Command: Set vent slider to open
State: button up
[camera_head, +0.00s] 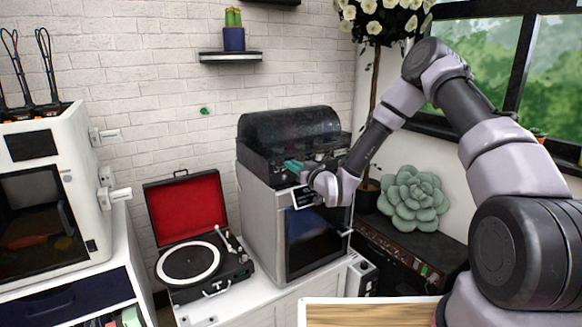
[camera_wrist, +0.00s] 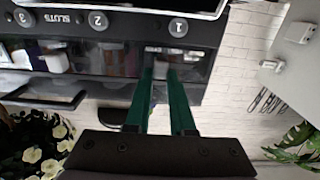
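My gripper (camera_head: 291,165) has green fingers and is at the front of the dark unit (camera_head: 262,168) with a domed lid, on top of the grey machine (camera_head: 262,215). In the wrist view the two fingers of my gripper (camera_wrist: 160,74) stand apart with a narrow gap and nothing seen between them. Their tips overlap the unit's front near a slot below the round mark 1 (camera_wrist: 178,27). I cannot tell which part is the vent slider, nor whether the fingertips touch anything.
A record player (camera_head: 190,262) with an open red lid stands left of the grey machine. A white printer (camera_head: 40,190) is at far left. A succulent (camera_head: 413,198) and a flowering tree (camera_head: 375,70) stand at right. A small shelf (camera_head: 230,57) is on the brick wall.

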jog(key=o, duration=0.4)
jog(key=shift+w+d, duration=0.15)
jog(key=shift+d, duration=0.1)
jog(key=shift+o, duration=0.2)
jog(key=v, duration=1)
jog(key=shift+s+d, duration=0.2)
jog(key=shift+s, duration=0.15)
